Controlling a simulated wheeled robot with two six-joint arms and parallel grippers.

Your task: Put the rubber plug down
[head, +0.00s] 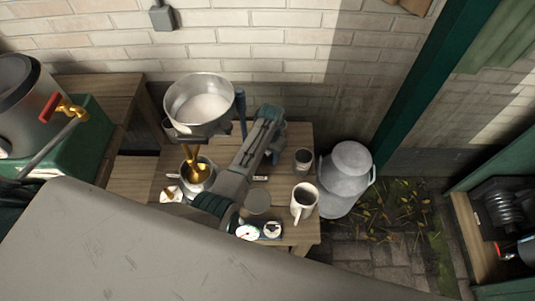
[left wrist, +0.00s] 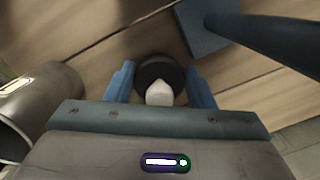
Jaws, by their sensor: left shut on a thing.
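My left gripper (head: 275,156) is over the right part of the small wooden table, with the arm reaching in above it. In the left wrist view its two blue fingers (left wrist: 160,84) are closed on the rubber plug (left wrist: 155,70), a dark round piece with a pale knob. Wooden boards lie beneath the plug; I cannot tell whether it touches them. In the head view the plug is hidden by the gripper and arm. My right gripper is not in view.
A steel pot (head: 200,104) stands behind left on a stand with a blue post (head: 241,115). A dark cup (head: 303,160), a white mug (head: 303,201) and round gauges (head: 247,232) stand near the gripper. A milk churn (head: 345,178) is beside the table's right edge.

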